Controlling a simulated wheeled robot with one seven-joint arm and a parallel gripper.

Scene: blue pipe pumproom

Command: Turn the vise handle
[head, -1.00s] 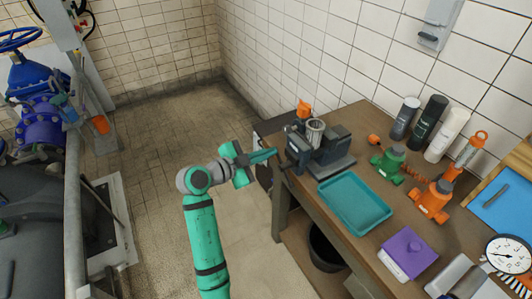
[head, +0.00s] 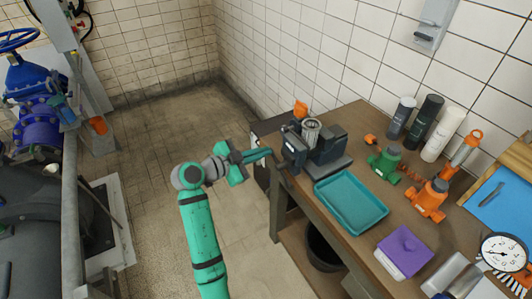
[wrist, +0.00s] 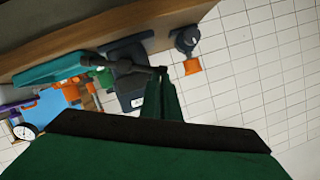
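The vise (head: 329,147) is dark grey and stands on the near left corner of the workbench, with a ribbed light-grey cylinder at its jaws. Its handle shows in the wrist view as a thin dark bar (wrist: 138,69) across the front of the vise. My gripper (head: 267,152) is at the vise's left side, level with the handle. In the wrist view its green fingers (wrist: 161,80) are close together, with the bar's end at their tips. The fingers appear shut on it. The exact contact is partly hidden.
A teal tray (head: 351,203) lies right of the vise. Green (head: 386,165) and orange (head: 428,198) tools, bottles and a purple box (head: 403,250) stand farther along the bench. The tiled wall is behind. The floor left of the bench is clear.

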